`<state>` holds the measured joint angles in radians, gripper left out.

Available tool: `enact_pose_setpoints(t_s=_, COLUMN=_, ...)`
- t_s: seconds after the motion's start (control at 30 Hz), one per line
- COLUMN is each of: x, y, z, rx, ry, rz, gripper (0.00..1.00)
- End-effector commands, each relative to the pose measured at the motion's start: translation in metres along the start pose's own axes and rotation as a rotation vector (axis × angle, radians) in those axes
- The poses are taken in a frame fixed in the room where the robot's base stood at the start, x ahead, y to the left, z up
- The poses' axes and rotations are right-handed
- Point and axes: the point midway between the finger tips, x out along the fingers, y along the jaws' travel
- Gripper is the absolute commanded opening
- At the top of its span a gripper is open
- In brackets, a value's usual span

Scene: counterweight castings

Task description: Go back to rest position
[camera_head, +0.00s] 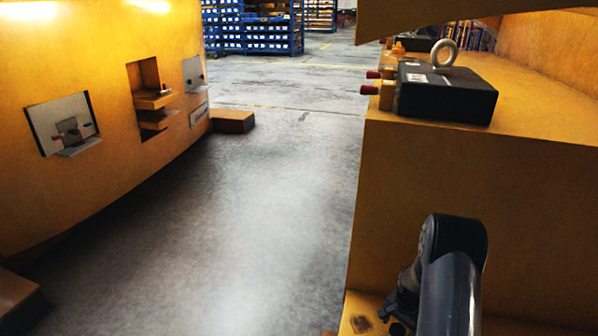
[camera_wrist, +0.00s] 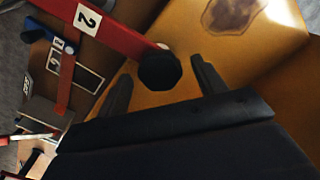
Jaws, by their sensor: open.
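My gripper (camera_wrist: 161,66) is open in the wrist view, its two dark fingers spread apart. A black round knob (camera_wrist: 159,72) shows between the fingertips, at the end of a red bar (camera_wrist: 118,36) with a white "2" label. I cannot tell how far the knob is from the fingers, but neither finger visibly touches it. In the head view my dark arm (camera_head: 450,275) is at the lower right, in front of the right yellow casting (camera_head: 470,185).
A black block (camera_head: 445,92) with a ring bolt sits on the right casting, beside red-tipped fittings (camera_head: 371,89). A large yellow casting (camera_head: 60,190) with recessed panels stands at left. Grey floor (camera_head: 270,200) between them is clear. Blue racks (camera_head: 255,28) stand far back.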

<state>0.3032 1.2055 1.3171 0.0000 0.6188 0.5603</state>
Motion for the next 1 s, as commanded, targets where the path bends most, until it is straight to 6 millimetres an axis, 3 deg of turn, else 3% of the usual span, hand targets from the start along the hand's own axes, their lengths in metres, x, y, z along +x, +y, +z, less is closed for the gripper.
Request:
enact_pose_setpoints(t_s=0.37, x=-0.001, y=0.000, z=0.001, rx=-0.304, ry=-0.001, rz=-0.001, gripper=0.66)
enact_pose_setpoints(t_s=0.7, x=-0.069, y=0.000, z=-0.001, rx=-0.315, ry=0.002, rz=-0.001, gripper=0.66)
enact_pose_setpoints(t_s=1.0, x=-0.100, y=0.000, z=0.000, rx=-0.313, ry=0.000, rz=0.000, gripper=0.66)
